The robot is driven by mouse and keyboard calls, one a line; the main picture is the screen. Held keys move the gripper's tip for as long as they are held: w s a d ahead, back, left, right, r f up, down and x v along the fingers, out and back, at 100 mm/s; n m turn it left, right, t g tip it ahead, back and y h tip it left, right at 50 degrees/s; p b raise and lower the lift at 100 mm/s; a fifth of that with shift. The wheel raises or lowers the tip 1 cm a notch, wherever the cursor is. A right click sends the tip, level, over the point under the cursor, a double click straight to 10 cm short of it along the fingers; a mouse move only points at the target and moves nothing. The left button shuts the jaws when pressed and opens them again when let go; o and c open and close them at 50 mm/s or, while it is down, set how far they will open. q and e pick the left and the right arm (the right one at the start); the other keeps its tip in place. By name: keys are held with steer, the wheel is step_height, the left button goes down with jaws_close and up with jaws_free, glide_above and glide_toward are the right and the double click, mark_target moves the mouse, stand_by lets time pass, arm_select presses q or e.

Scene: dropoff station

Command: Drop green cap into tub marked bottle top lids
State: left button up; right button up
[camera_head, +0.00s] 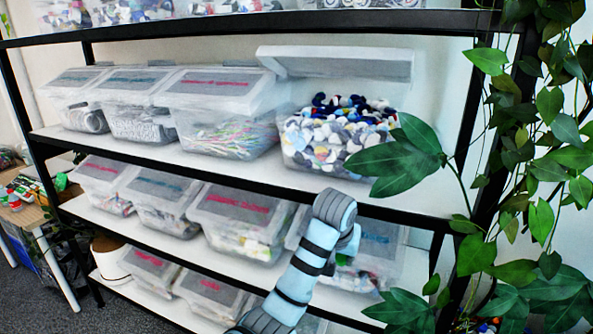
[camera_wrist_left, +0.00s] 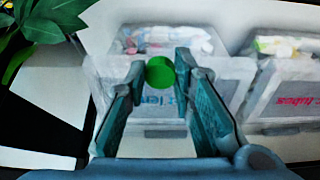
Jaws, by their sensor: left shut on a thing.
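The green cap (camera_wrist_left: 160,73) shows in the left wrist view, held between the fingertips of my left gripper (camera_wrist_left: 163,80), which is shut on it. In the head view my left arm reaches up in front of the middle shelf; its fingers and the cap are hidden there. A clear tub (camera_head: 325,163) with its lid raised stands at the right of the upper shelf, heaped with blue, white and black bottle tops. I see no readable marking on it. My left arm is below this tub. My right gripper is not in view.
Closed tubs with red or blue labels, such as one (camera_head: 213,88) left of the open tub, fill the shelves. The black edge of the upper shelf (camera_head: 230,170) runs above my arm. Plant leaves (camera_head: 400,157) overhang the open tub's right side.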

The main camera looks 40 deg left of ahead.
arm_select(q)
steer(key=s+a+r+t+y, duration=0.1)
steer(key=a+r+t+y, duration=0.2)
steer(key=r, duration=0.7)
steer(key=s+a+r+t, duration=0.2)
steer(key=a+r+t, duration=0.25)
steer(key=r, duration=0.45)
steer(key=s+r+t, duration=0.2)
steer(key=s+r, duration=0.1)
steer(key=r, duration=0.4)
steer(key=s+r+t, duration=0.3)
steer(key=r, duration=0.4)
steer(key=shift+g+y, duration=0.35)
steer(key=shift+y, duration=0.05)
steer(key=p+x, duration=0.2)
steer(key=x, duration=0.5)
steer(key=f+p+x, duration=0.1)
steer(key=p+x, duration=0.1)
steer(key=x, duration=0.4)
steer(key=d+f+p+x, duration=0.1)
steer(key=p+x, duration=0.1)
steer(key=x, duration=0.5)
steer(key=shift+w+a, duration=0.1)
steer(key=shift+w, duration=0.4)
steer(key=shift+w+f, duration=0.1)
steer(key=shift+w, duration=0.05)
steer(key=o, duration=0.8)
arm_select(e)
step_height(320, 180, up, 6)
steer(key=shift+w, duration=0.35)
